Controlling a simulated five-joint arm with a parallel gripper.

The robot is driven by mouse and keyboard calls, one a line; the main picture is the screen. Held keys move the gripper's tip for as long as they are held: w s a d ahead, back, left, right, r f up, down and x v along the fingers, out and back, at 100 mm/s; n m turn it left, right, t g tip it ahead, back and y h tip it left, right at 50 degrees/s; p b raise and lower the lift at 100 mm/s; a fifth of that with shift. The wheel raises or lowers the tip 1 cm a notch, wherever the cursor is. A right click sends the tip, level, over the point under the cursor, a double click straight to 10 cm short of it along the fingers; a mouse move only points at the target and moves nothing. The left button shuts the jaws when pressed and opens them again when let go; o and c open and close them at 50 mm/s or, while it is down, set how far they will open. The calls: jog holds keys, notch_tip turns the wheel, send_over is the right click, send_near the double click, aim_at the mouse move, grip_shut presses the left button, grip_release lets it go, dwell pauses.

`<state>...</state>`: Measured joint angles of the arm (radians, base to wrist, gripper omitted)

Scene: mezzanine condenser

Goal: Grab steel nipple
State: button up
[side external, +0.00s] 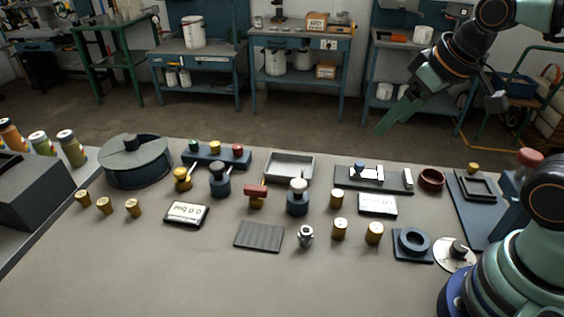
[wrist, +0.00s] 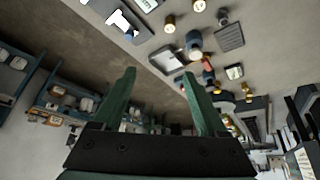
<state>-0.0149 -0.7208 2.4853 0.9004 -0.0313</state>
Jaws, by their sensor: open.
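The steel nipple (side external: 306,236) is a small silver fitting standing on the grey bench, just right of a ribbed dark mat (side external: 259,236). In the wrist view, a small silvery piece beside the mat (wrist: 229,38) near the top edge appears to be the nipple (wrist: 222,17). My gripper (side external: 382,130) hangs high at the upper right in the side view, well above and behind the nipple. Its green fingers are spread apart with nothing between them, as the wrist view shows (wrist: 158,73).
Brass cylinders (side external: 340,229) stand right of the nipple. A white-capped blue valve (side external: 297,198) is behind it, with a metal tray (side external: 289,167) farther back. A dark ring block (side external: 412,245) lies to the right. The front bench area is clear.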

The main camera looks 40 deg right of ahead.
jog(key=w+a+f+n+g, duration=0.3)
jog(key=a+f+n, duration=0.2)
jog(key=a+n, duration=0.4)
jog(key=n+g, duration=0.2)
jog(key=n, duration=0.5)
send_over(306, 230)
notch_tip(306, 230, down, 7)
jog(key=f, duration=0.5)
jog(key=shift+s+f, duration=0.1)
jog(key=shift+s, duration=0.2)
jog(key=shift+w+f, duration=0.15)
jog(key=shift+f, duration=1.45)
jog(key=shift+w+f, duration=0.1)
jog(key=shift+f, duration=1.5)
grip_shut()
